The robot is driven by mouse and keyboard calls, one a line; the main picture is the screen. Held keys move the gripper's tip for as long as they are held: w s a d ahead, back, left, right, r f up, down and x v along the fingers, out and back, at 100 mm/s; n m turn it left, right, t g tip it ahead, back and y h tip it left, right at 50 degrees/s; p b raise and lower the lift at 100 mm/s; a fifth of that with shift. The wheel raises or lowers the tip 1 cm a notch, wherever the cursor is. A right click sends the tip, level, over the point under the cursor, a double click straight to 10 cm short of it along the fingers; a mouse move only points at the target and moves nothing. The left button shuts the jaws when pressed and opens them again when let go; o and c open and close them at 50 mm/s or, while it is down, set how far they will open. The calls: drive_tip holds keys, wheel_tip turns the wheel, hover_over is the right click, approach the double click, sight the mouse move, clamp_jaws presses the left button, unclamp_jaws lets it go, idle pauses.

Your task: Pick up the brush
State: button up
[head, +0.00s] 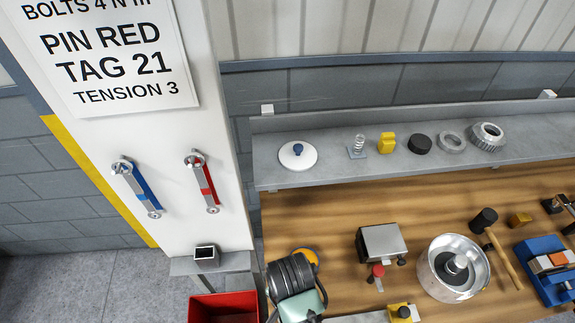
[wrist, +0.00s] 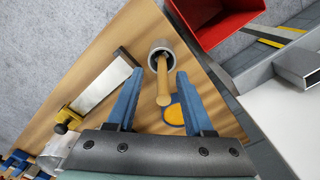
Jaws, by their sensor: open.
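In the wrist view a wooden handle (wrist: 163,88), which looks like the brush's, rises out of a grey round cup (wrist: 153,47) toward the camera. The brush's other end is down in the cup and cannot be made out. My gripper (wrist: 160,72) is open, with one blue finger on each side of the handle. I see nothing held; whether a finger touches the handle or cup I cannot tell. In the head view my own arm covers that spot, and neither brush nor cup shows.
A red bin (head: 222,308) stands left of the wooden bench (head: 330,215). A yellow-and-blue disc (wrist: 174,114) lies near the cup. A steel block (head: 381,243), a silver bowl (head: 440,285) and a mallet (head: 503,260) stand further right. A grey shelf (head: 340,165) runs behind.

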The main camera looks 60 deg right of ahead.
drive_tip(key=shift+w+a+f+p, duration=0.15)
drive_tip(key=shift+f+p, duration=0.15)
drive_tip(key=shift+f, duration=1.55)
drive_tip(key=shift+c, duration=0.2)
clamp_jaws()
